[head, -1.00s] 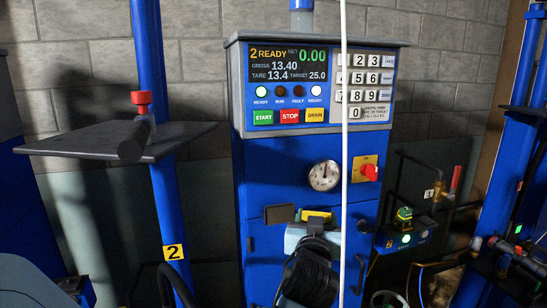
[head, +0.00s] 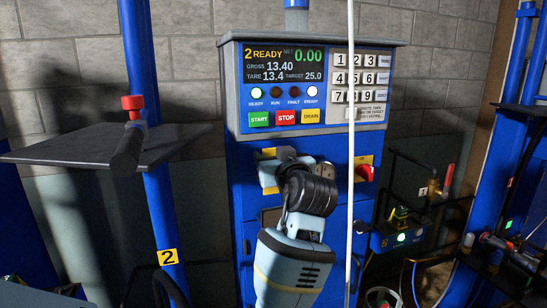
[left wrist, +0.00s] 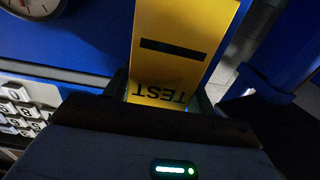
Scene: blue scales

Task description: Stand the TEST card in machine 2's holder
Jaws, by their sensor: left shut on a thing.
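The yellow TEST card (left wrist: 185,40) is held in my left gripper (left wrist: 163,92). In the left wrist view its lettering is upside down, with a dark bar beyond it. In the head view my left gripper (head: 270,174) is in front of machine 2's blue cabinet (head: 247,188), below the START button, and covers the gauge. Only a small yellow edge of the card (head: 268,153) shows there. A dark small plate (head: 268,215) on the cabinet is partly behind my arm; I cannot tell whether it is the holder. My right gripper is not in view.
Machine 2's display (head: 286,65) reads READY, with the keypad (head: 356,78) at its right. A red knob (head: 366,173) sits right of the gripper. A thin white vertical rod (head: 350,200) passes in front of the cabinet. A dark shelf (head: 85,150) stands at left.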

